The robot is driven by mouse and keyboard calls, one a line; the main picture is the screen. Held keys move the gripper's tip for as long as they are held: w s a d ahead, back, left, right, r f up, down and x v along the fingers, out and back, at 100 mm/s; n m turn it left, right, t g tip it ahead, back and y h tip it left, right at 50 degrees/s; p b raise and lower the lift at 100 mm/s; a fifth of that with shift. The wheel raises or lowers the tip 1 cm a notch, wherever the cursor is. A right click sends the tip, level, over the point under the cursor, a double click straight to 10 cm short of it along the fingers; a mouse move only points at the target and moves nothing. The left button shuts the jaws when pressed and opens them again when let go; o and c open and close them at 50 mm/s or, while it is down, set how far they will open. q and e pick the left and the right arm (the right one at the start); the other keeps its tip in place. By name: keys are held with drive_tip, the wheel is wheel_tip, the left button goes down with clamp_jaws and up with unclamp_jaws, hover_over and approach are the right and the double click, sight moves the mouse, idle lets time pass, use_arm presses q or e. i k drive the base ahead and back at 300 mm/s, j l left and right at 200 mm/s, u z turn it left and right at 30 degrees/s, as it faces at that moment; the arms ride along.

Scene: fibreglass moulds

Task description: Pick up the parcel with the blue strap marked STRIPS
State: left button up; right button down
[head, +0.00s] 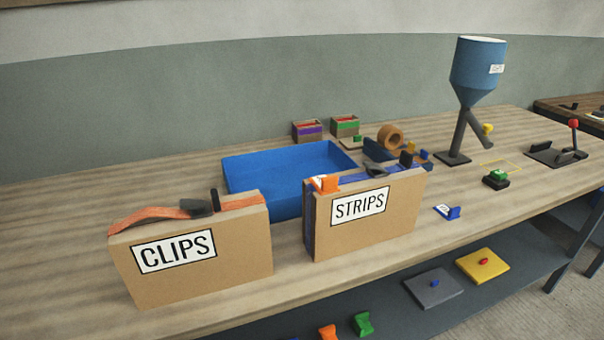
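The STRIPS parcel (391,220) is an upright cardboard box near the front edge of the bench, right of the picture's middle. A white label reading STRIPS is on its front face. A blue strap (345,182) runs along its top and down its left side, with a dark buckle (376,170) on top. An orange piece with a white mark (325,183) sits at its top left corner. The CLIPS parcel (240,255) stands upright to its left, with an orange strap (155,217) and a dark buckle. Neither of my grippers is in view.
A blue tray (245,189) lies behind both parcels. A blue hopper (478,70) on a dark stand is at the back right. A small blue item (449,212) lies right of the STRIPS parcel. A gap separates the two parcels. A lower shelf holds several small items.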

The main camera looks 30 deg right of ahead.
sight(371, 206)
drive_tip(key=l+z, duration=0.1)
drive_tip(key=z, duration=1.1)
